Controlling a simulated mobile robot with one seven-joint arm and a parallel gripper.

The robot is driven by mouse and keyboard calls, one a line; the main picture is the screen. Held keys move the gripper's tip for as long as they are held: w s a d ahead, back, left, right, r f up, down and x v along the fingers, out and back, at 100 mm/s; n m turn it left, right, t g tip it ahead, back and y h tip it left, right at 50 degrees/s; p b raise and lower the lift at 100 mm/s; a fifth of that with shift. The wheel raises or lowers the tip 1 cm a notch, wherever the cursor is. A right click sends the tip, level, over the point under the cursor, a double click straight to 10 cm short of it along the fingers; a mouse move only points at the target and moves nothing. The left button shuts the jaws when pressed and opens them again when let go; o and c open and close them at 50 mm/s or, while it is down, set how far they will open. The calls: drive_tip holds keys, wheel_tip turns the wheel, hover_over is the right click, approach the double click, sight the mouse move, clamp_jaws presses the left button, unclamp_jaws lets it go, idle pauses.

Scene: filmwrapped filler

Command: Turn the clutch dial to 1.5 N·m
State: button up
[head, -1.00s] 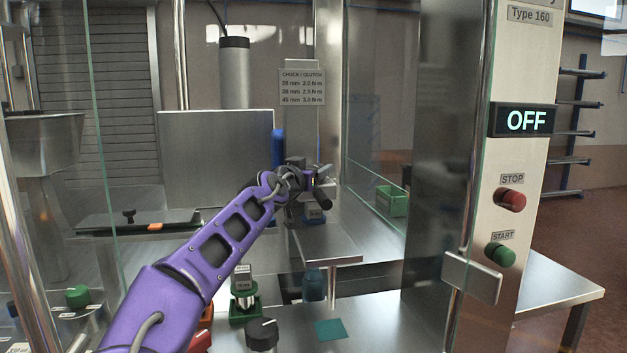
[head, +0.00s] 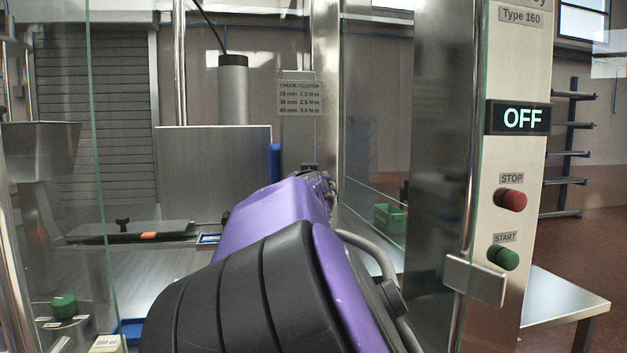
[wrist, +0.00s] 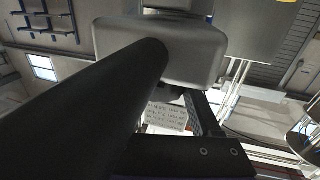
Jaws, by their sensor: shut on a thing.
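No dial that I can identify as the clutch dial shows clearly. My gripper (head: 318,180) is at the far end of my purple arm, in front of the metal column, and mostly hidden by the arm in the head view. In the wrist view, dark gripper parts (wrist: 195,155) are close under a grey rounded housing (wrist: 160,45). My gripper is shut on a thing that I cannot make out. A chuck/clutch card (head: 300,97) on the column lists 28, 38 and 45 mm with torque values; it also shows in the wrist view (wrist: 165,117).
A green knob (head: 64,305) sits at lower left. Glass panels (head: 95,150) flank the work space. The right post carries an OFF display (head: 522,118), red STOP (head: 510,199) and green START (head: 503,257) buttons. A green bin (head: 390,218) stands behind glass.

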idle(0.3)
drive_tip(key=o, duration=1.4)
drive_tip(key=shift+s, duration=0.1)
